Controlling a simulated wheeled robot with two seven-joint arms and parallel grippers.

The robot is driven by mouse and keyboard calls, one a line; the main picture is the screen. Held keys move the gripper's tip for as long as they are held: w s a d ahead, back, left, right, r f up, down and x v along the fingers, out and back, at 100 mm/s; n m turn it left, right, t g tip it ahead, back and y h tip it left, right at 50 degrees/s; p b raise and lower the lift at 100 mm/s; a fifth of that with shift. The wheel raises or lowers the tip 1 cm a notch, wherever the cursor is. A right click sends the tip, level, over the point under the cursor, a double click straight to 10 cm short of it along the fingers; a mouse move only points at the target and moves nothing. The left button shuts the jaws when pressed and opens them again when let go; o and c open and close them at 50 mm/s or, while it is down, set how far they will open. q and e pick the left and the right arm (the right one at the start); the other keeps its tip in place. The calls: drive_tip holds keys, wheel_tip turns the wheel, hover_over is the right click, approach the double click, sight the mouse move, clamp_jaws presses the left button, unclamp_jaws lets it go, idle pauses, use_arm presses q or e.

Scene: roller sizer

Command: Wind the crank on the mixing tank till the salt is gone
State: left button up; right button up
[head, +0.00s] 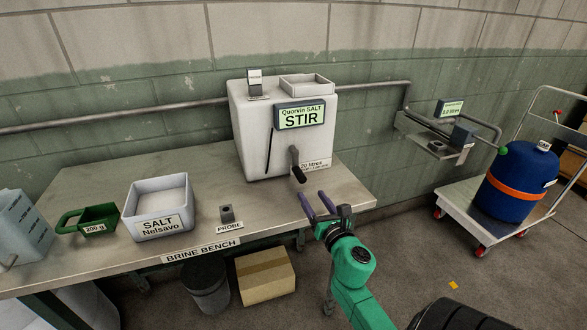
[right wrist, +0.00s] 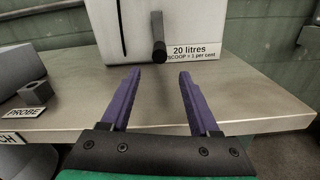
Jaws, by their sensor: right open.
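The crank handle (right wrist: 159,48) also shows in the right wrist view, ahead of the jaws. My right gripper (head: 317,205) has purple fingers and is open and empty, in front of and below the crank, not touching it. In the right wrist view its fingers (right wrist: 160,78) are spread apart. Salt inside the tank cannot be seen. My left gripper is not in view.
The bench (head: 100,250) also bears a white salt bin (head: 160,205), a green scoop (head: 95,219), a clear jug (head: 22,228) and a probe holder (head: 227,214). A cardboard box (head: 265,275) and dark bin (head: 206,287) stand below. A blue drum (head: 512,190) sits on a trolley at right.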

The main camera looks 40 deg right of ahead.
sight(297, 171)
drive_tip(key=w, duration=0.1)
drive_tip(key=w+d+r, duration=0.1)
drive_tip(key=w, duration=0.2)
drive_tip(key=shift+w+d+r+p, duration=0.15)
drive_tip(key=shift+w+d+p, duration=0.05)
drive_tip(key=shift+d+p, duration=0.1)
drive_tip(key=x, duration=0.7)
drive_tip(key=shift+w+d+f, duration=0.1)
drive_tip(key=shift+w+f, duration=0.2)
drive_tip(key=shift+f, duration=0.05)
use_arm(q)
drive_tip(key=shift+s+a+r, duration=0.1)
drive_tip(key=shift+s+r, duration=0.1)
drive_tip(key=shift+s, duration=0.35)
use_arm(e)
drive_tip(key=shift+w+d, duration=0.1)
drive_tip(key=shift+w, duration=0.15)
clamp_jaws()
